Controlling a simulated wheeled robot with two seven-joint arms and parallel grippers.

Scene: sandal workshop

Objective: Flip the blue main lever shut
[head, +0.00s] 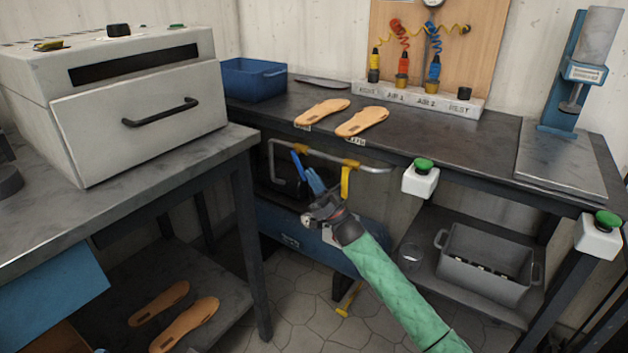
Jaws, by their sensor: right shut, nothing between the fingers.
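A blue lever handle (298,165) stands tilted below the edge of the back bench, in front of a grey pipe (345,161) with yellow fittings. A second blue piece (315,181) shows just right of it; I cannot tell whether both belong to one lever. My right gripper (313,213), on the green-sleeved arm, is shut and empty just below these blue parts. I cannot tell whether it touches them. The gripper hides part of what lies behind it, and the lever's pivot is not clear. My left gripper is not in view.
A yellow handle (346,182) hangs right of the blue parts. A blue tank (275,222) lies under the back bench (455,130). A grey crate (485,268) stands on the lower shelf. The left bench (215,155) carries a grey oven (140,95).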

